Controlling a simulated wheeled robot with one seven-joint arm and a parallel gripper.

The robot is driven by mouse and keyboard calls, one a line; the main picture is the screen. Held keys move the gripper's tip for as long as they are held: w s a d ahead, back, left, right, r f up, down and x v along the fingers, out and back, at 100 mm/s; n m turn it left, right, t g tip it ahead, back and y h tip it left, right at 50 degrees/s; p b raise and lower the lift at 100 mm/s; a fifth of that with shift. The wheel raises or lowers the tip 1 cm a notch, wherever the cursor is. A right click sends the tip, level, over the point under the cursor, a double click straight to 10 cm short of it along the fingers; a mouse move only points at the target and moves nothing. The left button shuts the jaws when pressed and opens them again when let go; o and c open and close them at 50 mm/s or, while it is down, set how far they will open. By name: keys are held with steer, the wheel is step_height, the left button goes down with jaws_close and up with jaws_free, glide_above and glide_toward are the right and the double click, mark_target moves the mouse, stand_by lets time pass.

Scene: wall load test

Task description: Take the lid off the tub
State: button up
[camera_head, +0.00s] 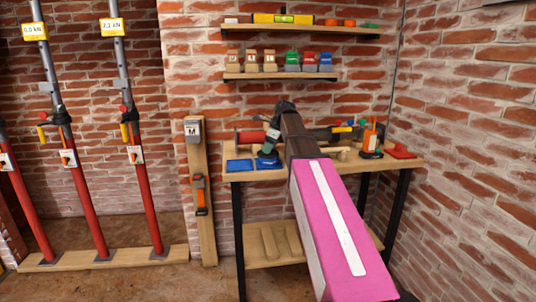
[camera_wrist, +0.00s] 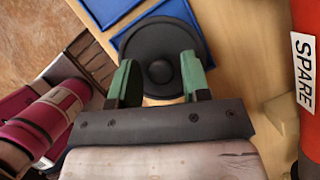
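A round black lid (camera_wrist: 160,38) with a raised knob in its middle fills the space in front of my gripper in the wrist view. The tub's walls are hidden beneath it. My gripper (camera_wrist: 160,78) has two green-padded fingers, open, one on each side of the knob, with clear gaps to it. I cannot tell how far the fingertips are above the lid. In the head view my gripper (camera_head: 268,146) points down at the left part of the workbench, and it and the arm mostly hide the lid.
Blue flat pieces (camera_head: 240,165) lie on the workbench (camera_head: 290,170) beside and under the lid. An orange bottle (camera_head: 370,138) and a red block (camera_head: 399,151) stand farther right. Shelves (camera_head: 281,76) hang above.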

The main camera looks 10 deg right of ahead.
steer(key=c, duration=0.6)
